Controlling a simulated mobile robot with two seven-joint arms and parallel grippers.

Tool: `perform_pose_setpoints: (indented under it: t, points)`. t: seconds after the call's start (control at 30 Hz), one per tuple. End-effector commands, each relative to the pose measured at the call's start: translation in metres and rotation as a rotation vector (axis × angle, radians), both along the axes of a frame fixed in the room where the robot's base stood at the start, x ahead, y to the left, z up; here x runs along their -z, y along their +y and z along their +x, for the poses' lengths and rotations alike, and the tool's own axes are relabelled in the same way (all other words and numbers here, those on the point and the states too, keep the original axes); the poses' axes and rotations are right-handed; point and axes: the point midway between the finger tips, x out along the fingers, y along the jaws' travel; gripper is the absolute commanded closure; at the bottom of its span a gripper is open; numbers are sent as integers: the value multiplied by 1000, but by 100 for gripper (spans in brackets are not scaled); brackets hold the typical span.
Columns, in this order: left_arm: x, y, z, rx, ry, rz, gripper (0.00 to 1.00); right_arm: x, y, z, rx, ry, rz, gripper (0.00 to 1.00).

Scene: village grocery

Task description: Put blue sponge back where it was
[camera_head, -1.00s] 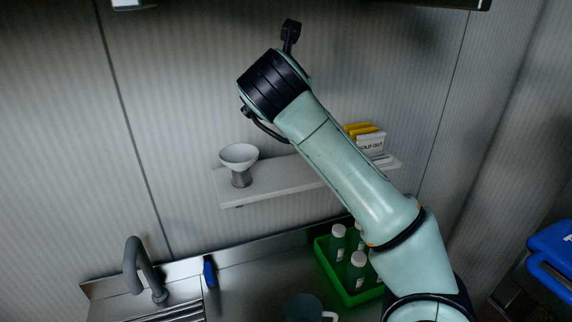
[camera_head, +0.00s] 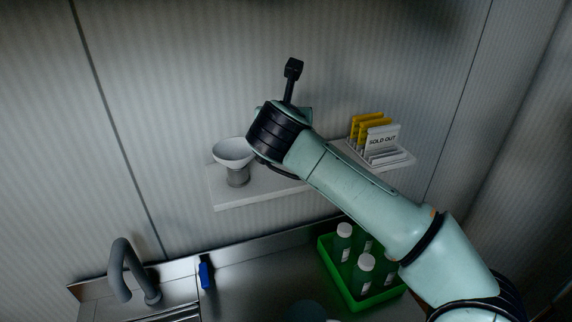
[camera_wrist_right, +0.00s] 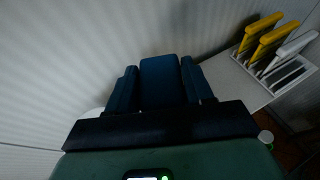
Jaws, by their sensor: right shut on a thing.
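My right gripper (camera_wrist_right: 160,78) is shut on a dark blue block, the blue sponge (camera_wrist_right: 160,85), which shows between its two fingers in the right wrist view. In the head view my right arm comes in from the right, its wrist in front of the wall shelf (camera_head: 262,193); the wrist hides the gripper and sponge there. My left gripper is not in view.
Below are a grey tap (camera_head: 122,265), a small blue object (camera_head: 206,274) by the sink and a green crate (camera_head: 352,299) of bottles.

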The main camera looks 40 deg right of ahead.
Motion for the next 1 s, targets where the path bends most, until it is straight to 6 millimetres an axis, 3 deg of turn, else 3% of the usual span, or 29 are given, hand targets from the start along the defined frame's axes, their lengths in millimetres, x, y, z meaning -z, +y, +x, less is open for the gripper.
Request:
perform_pose_setpoints:
  t: [0.03, 0.1, 0.37, 0.6, 1.0]
  points:
    - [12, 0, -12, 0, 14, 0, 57, 23, 0, -2, -1, 9, -2, 78]
    - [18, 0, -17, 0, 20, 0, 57, 37, 0, -2, 0, 8, -2, 78]
    - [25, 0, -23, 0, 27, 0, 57, 63, 0, -1, 1, 0, 0, 78]
    - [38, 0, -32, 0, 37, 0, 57, 98, 0, -1, 1, 4, -1, 78]
    - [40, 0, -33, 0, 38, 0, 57, 104, 0, -1, -1, 0, 0, 78]
